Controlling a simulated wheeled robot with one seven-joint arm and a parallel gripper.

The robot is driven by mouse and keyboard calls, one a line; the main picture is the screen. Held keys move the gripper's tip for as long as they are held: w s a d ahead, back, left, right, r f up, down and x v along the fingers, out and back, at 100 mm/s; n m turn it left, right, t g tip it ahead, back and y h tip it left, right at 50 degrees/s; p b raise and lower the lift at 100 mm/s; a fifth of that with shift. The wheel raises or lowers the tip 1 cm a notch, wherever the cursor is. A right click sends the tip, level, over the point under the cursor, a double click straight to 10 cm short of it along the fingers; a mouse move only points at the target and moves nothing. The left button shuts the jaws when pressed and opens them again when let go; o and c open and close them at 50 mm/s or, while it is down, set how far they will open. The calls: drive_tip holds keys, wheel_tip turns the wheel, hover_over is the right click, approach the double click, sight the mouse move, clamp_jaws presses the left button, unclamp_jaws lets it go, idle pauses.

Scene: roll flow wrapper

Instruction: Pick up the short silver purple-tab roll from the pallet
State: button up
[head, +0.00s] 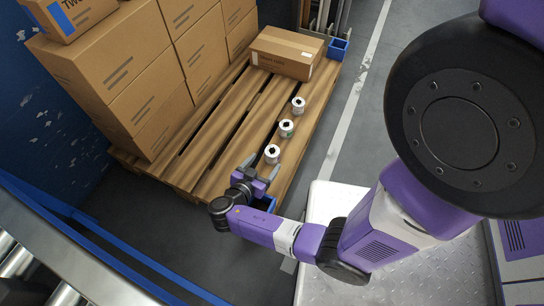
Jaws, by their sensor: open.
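Three short silver-white rolls with dark cores stand in a slanting row on the wooden pallet (212,135): a far roll (298,105), a middle roll (286,128) and a near roll (272,154). Their tab colours are too small to make out, so I cannot tell which has the purple tab. My gripper (262,166) is open and empty at the pallet's near end. Its grey fingers point toward the near roll, with that roll just beyond the fingertips. I cannot tell whether they touch it.
Stacked cardboard boxes (130,75) fill the pallet's left side. A single flat carton (287,52) lies at its far end. Blue blocks show at the pallet's corners, one at the far right (338,48). A blue rail (100,240) and rollers run along the lower left.

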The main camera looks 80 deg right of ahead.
sight(269, 156)
drive_tip(key=shift+b+x, duration=1.1)
drive_tip(key=shift+x, duration=2)
drive_tip(key=shift+w+d, duration=0.1)
drive_tip(key=shift+w, duration=0.05)
drive_tip(key=c, duration=1.6)
